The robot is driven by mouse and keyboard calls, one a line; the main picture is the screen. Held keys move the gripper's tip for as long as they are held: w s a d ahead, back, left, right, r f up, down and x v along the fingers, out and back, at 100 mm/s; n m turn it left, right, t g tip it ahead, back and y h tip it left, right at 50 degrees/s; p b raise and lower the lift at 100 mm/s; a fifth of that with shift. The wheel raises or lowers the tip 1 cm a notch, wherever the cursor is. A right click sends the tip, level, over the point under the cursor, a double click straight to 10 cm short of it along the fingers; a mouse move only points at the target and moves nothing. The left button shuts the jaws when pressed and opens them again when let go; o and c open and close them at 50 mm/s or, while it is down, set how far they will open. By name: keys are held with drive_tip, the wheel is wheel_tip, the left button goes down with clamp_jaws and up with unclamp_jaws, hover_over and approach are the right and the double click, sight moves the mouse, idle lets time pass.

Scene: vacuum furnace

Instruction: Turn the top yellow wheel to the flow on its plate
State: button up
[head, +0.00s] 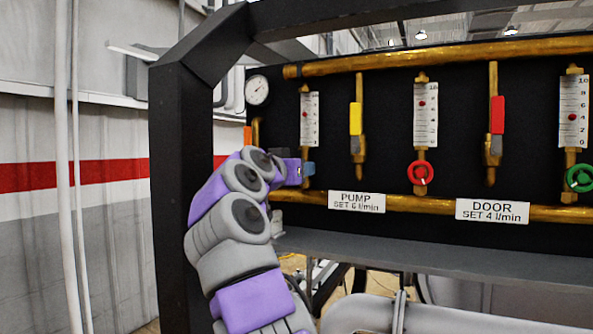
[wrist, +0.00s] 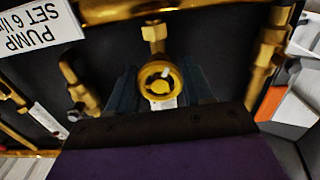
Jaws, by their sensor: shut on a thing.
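The yellow wheel (wrist: 160,86) is a small ring with a hub and a pale mark, in the middle of the wrist view. My gripper (wrist: 161,92) has its dark blue fingers on either side of it, shut on its rim. In the head view my gripper (head: 307,169) is at the foot of the left flow gauge (head: 311,120) and hides the wheel. The gauge's red ball sits a little above mid-scale; its small numbers are too blurred to read exactly. The plate (head: 356,202) below reads PUMP, SET 6 l/min, and is upside down in the wrist view (wrist: 37,27).
To the right are a yellow-handled valve (head: 356,118), a gauge with a red wheel (head: 421,173), a red-handled valve (head: 497,116) and a green wheel (head: 579,178). The DOOR plate (head: 492,211) reads SET 4 l/min. A thick dark frame post (head: 183,200) stands left of my arm.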

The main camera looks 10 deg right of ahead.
drive_tip(key=shift+n, duration=0.3)
drive_tip(key=n+p, duration=0.1)
drive_tip(key=n, duration=0.2)
drive_tip(key=shift+p, duration=0.4)
drive_tip(key=n+p, duration=0.2)
drive_tip(key=n, duration=0.1)
drive_tip(key=shift+r, duration=0.1)
drive_tip(key=shift+f+n+p, duration=0.2)
drive_tip(key=shift+n+p, duration=1.3)
drive_tip(key=shift+n, duration=0.4)
drive_tip(key=shift+f, duration=0.1)
drive_tip(key=o, duration=1)
drive_tip(key=shift+w+a, duration=0.1)
drive_tip(key=shift+a, duration=0.15)
drive_tip(key=shift+o, duration=0.2)
